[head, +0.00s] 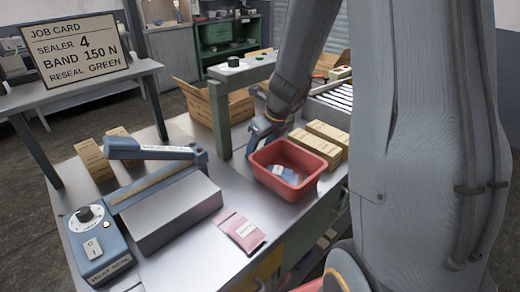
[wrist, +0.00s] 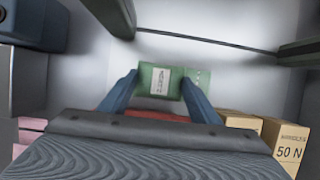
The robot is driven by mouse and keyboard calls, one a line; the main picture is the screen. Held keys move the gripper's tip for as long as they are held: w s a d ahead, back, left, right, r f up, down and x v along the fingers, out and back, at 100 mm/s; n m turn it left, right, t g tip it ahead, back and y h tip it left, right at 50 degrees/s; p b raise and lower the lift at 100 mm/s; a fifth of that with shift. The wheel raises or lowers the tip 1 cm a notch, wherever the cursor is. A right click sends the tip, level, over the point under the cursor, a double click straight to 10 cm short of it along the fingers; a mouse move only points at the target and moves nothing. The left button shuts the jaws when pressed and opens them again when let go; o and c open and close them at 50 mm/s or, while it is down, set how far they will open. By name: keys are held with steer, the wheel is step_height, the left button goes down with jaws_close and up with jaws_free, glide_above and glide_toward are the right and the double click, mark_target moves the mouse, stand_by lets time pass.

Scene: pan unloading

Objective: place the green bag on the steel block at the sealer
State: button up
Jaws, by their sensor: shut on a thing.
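My gripper (head: 262,135) is above the bench, just behind and left of the red bin in the head view. In the wrist view my gripper (wrist: 160,90) is shut on the green bag (wrist: 174,80), which has a white label and sits between the blue fingers. The green bag cannot be made out in the head view. The steel block (head: 172,216) lies in front of the blue heat sealer (head: 150,150), left of my gripper. Its top is bare. The sealer's arm is raised over its band.
The red bin (head: 265,178) holds a blue and white packet (head: 283,172). A pink bag (head: 240,231) lies right of the block. Tan cartons (head: 315,147) stand right of the bin. A job card (head: 74,47) reads "RESEAL GREEN".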

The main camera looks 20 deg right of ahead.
steer(key=shift+f, duration=0.15)
steer(key=o, duration=1.2)
steer(key=shift+r, duration=0.5)
steer(key=shift+o, duration=0.5)
steer(key=v, duration=1.1)
steer(key=shift+p, duration=0.45)
steer(key=shift+b+x, duration=2)
steer(key=shift+x, duration=3.95)
